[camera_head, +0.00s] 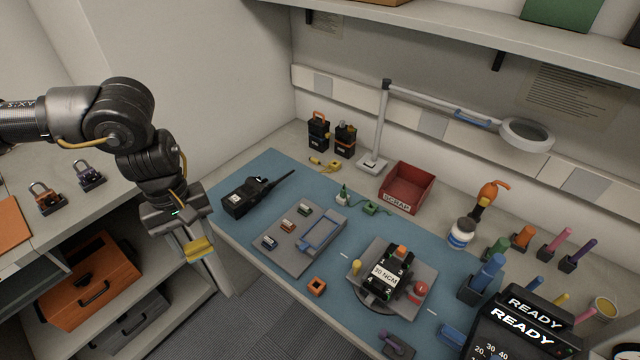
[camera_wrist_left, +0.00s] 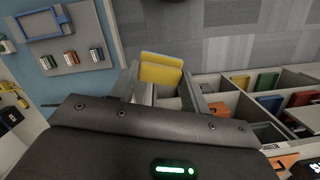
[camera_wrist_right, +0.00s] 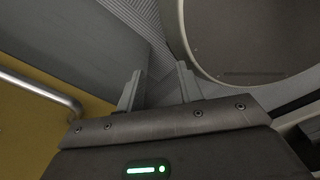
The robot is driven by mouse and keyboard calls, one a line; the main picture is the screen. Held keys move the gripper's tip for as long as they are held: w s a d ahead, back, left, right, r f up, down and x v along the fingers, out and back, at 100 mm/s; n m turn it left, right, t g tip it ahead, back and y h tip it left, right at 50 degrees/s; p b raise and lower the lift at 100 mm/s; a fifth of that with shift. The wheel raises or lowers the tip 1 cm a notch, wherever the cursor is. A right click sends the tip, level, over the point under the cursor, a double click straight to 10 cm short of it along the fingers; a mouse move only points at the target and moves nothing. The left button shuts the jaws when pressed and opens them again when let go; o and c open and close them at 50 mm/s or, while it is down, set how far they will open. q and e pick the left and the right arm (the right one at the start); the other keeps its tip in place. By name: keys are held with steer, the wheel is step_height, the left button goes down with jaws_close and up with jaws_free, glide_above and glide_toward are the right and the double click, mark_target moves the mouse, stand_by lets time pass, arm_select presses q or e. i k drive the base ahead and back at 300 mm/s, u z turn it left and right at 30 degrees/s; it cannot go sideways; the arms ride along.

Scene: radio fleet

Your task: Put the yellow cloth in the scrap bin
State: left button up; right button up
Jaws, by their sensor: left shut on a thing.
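The yellow cloth (camera_head: 200,247) is held by my left gripper (camera_head: 194,252) off the left end of the workbench, in front of the lower shelves. In the left wrist view the folded cloth (camera_wrist_left: 160,70) sits between the fingers of my left gripper (camera_wrist_left: 163,90). The red scrap bin (camera_head: 397,203), labelled SCRAP, stands at the back of the bench to the right, apart from the cloth. Its visible inside looks empty. My right gripper (camera_wrist_right: 158,88) shows only in the right wrist view, with its fingers apart and nothing between them.
A black radio (camera_head: 243,197) lies on the blue mat's left end. A grey tray (camera_head: 290,255) with a blue frame is in the middle. A fixture (camera_head: 393,273) and several coloured tools are to the right.

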mark_target(404, 194)
steer(key=z, duration=3.95)
steer(key=k, duration=1.95)
steer(key=u, duration=1.3)
steer(key=i, duration=0.95)
